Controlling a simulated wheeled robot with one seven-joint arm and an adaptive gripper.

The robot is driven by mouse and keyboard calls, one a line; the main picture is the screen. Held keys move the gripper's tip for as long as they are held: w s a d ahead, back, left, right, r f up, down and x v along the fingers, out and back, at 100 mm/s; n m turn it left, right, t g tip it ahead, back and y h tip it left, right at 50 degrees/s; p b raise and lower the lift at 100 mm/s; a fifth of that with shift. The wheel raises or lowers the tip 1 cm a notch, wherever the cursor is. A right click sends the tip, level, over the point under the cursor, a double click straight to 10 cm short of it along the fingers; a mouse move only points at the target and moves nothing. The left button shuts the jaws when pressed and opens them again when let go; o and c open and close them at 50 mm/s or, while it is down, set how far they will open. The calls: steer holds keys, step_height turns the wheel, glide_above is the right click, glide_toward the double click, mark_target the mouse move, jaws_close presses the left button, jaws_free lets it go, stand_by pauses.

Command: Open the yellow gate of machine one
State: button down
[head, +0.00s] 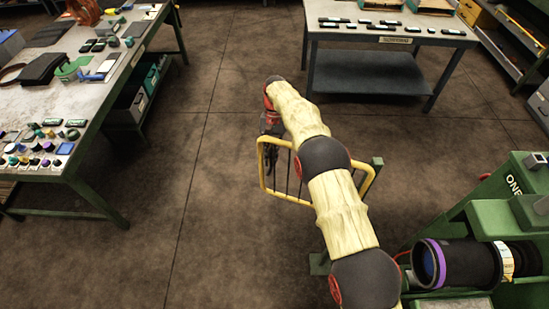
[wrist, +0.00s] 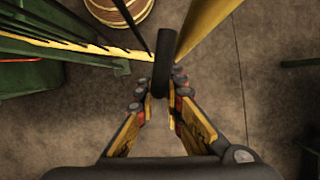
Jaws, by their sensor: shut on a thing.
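The yellow gate (head: 263,168) is a tube frame with thin dark bars, left of machine one (head: 478,220), which is green and marked ONE. A green post (head: 376,166) stands at the gate's right end. My arm crosses above the gate and hides its middle. In the head view, my gripper (head: 269,152) is at the gate's left end, mostly hidden by the arm. In the wrist view, my gripper (wrist: 163,86) is shut on a black upright handle (wrist: 164,52). A thick yellow tube (wrist: 206,26) runs close beside the handle.
A workbench (head: 98,120) with small parts stands at the left, and a table (head: 385,50) at the back. A black cylinder with a purple ring (head: 456,262) lies on the machine. The floor (head: 190,190) between the bench and gate is clear.

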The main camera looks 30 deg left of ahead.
steer(key=c, duration=1.9)
jaws_free()
steer(key=shift+v, duration=3.7)
steer(key=shift+a+r, duration=0.1)
